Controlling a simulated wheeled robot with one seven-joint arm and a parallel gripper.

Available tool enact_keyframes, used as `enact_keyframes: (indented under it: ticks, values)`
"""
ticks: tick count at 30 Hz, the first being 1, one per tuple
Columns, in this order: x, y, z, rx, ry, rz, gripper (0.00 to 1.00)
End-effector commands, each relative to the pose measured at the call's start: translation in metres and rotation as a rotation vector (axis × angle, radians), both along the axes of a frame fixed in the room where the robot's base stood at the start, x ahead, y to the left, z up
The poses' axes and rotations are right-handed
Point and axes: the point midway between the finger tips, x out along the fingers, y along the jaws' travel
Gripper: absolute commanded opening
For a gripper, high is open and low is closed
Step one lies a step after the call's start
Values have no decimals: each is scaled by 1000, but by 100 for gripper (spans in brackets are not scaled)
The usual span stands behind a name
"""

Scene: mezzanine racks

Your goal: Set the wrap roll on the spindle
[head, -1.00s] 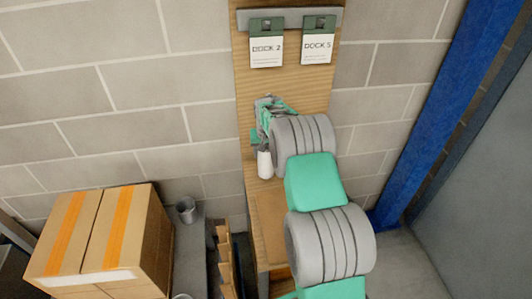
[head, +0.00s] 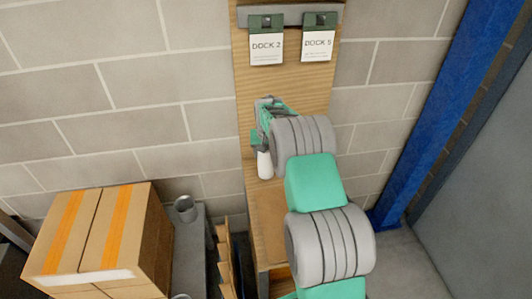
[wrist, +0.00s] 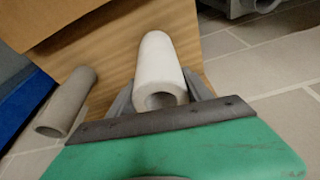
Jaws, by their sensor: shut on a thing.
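The wrap roll is a small white cylinder (head: 264,165) below my gripper (head: 262,149) in the head view, in front of the wooden bench. In the wrist view the white roll (wrist: 161,70) sits between the jaws of my gripper (wrist: 158,92), its hollow end facing the camera. My gripper is shut on the roll and holds it roughly upright in the head view. I cannot make out for certain which thing is the spindle.
A wooden panel (head: 285,85) carries DOCK 2 and DOCK 5 signs. Taped cardboard boxes (head: 95,240) stand at the lower left, beside a grey cup-like cylinder (head: 185,208) on a grey surface. A blue post (head: 435,120) rises at the right.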

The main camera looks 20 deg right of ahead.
Motion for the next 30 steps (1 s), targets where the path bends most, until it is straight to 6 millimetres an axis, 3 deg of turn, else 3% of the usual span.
enact_keyframes:
  ticks: [1, 2, 5, 13, 30]
  values:
    - [1, 0, -1, -1, -2, 0, 14]
    - [1, 0, -1, -1, -2, 0, 59]
    - [1, 0, 0, -1, -2, 0, 67]
    - [-1, 0, 0, 0, 1, 0, 67]
    - [-13, 4, 52, 0, 0, 0, 67]
